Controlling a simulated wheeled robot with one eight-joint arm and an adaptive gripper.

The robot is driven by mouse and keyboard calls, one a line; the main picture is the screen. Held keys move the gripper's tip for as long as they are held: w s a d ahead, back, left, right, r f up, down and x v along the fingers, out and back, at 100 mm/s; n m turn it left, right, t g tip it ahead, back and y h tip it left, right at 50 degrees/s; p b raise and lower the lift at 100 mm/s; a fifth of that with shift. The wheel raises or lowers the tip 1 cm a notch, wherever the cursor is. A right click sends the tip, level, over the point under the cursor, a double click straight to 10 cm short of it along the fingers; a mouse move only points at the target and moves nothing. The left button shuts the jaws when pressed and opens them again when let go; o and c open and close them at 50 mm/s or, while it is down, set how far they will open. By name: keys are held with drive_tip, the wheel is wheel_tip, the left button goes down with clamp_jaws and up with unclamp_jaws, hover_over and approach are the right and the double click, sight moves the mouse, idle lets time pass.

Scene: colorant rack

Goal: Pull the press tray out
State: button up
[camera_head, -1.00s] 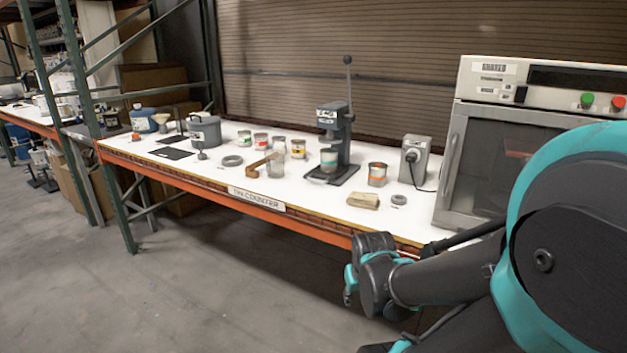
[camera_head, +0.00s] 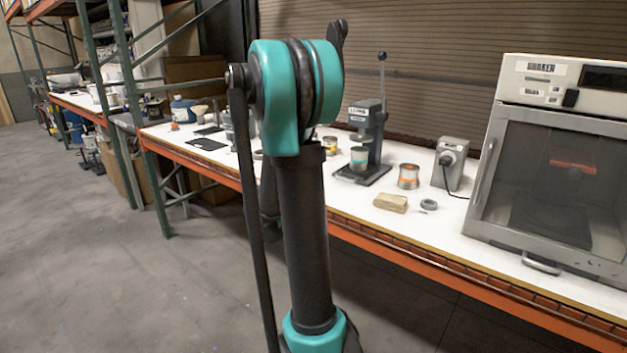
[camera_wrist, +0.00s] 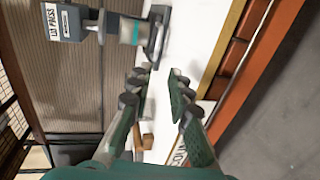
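The grey lid press (camera_head: 366,125) stands on the white counter in the head view, its lever upright. A can with a teal band (camera_head: 359,157) sits under its head, over the dark flat base or tray (camera_head: 362,175). I cannot tell tray from base. In the wrist view, turned sideways, the press (camera_wrist: 68,22) is at the upper left, with the can (camera_wrist: 130,31) and the dark tray edge (camera_wrist: 157,38). My gripper (camera_wrist: 161,82) is open, with nothing between its fingers, apart from the tray. In the head view my arm hides the gripper.
An orange-banded can (camera_head: 408,176), a tan block (camera_head: 391,203) and a grey ring (camera_head: 429,204) are right of the press. A grey box (camera_head: 452,163) with a cord and a large shaker cabinet (camera_head: 550,180) stand farther right. The orange counter edge (camera_head: 480,279) runs along the front.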

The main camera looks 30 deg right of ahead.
approach(341, 187)
drive_tip(key=w+d, duration=0.1)
drive_tip(key=d, duration=0.2)
drive_tip(key=w+d, duration=0.1)
drive_tip(key=d, duration=0.2)
drive_tip(key=w+d+r, duration=0.1)
drive_tip(key=d, duration=0.2)
drive_tip(key=shift+w, duration=0.35)
drive_tip(key=shift+c, duration=0.3)
clamp_jaws()
